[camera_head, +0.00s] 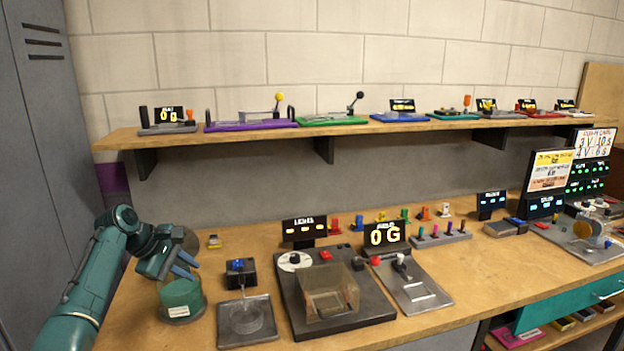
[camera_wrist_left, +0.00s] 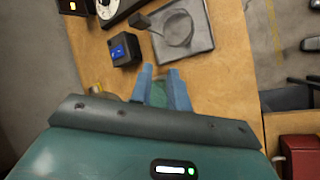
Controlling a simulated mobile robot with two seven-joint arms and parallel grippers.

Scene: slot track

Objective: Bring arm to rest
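My left arm comes in from the left in the head view, bent at the elbow over the left end of the workbench. My left gripper (camera_head: 187,268) points down and to the right, just above a clear jar with green contents (camera_head: 181,298). Its two blue fingers are apart in the left wrist view (camera_wrist_left: 162,80), with green showing in the gap between them. I see nothing held. My right gripper is in neither view.
A scale with a glass box (camera_head: 328,293), a small black block with a blue face (camera_head: 240,271) and a grey plate (camera_head: 247,320) stand right of the jar. A shelf (camera_head: 350,130) with several devices runs above the bench (camera_head: 225,260). A grey locker (camera_head: 40,150) stands at left.

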